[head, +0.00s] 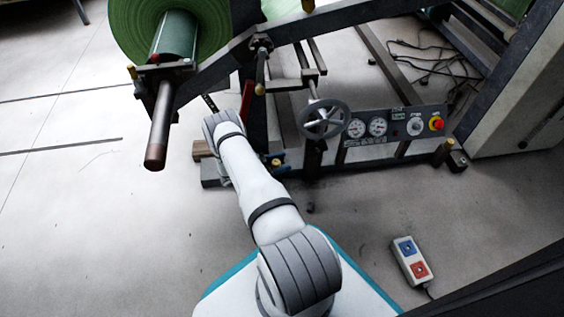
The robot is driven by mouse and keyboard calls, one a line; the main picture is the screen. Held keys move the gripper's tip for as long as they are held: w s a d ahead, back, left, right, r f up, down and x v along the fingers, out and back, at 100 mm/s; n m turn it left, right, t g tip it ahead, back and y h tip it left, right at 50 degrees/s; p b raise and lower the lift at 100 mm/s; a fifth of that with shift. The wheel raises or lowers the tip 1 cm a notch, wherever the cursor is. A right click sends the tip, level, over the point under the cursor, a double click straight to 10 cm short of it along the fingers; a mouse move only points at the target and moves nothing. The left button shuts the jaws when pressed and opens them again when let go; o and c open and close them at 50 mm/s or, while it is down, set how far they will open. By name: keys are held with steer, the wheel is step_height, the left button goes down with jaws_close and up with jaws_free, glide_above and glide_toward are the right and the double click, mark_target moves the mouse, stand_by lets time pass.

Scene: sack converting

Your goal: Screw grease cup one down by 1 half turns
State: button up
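Several small brass-coloured knobs that look like grease cups show on the machine in the head view. One brass knob (260,89) hangs at the end of a dark rod near the roll. Another brass knob (277,162) sits low on the frame, just right of my arm. One more brass knob (307,5) is at the top edge. I see no number marks, so I cannot tell which is grease cup one. My arm reaches up to the machine's lower left frame. Its wrist hides my gripper, so its fingers and any contact do not show.
A green roll (172,30) on a shaft (160,130) juts out at upper left. A handwheel (326,118) and a gauge panel (395,125) with a red button stand right of my arm. A pendant (411,261) lies on the floor at right. The left floor is clear.

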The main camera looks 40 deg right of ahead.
steer(key=p+v, duration=0.2)
steer(key=v, duration=0.5)
steer(key=shift+a, duration=0.25)
steer(key=shift+w+r, duration=0.1)
steer(key=shift+w, duration=0.05)
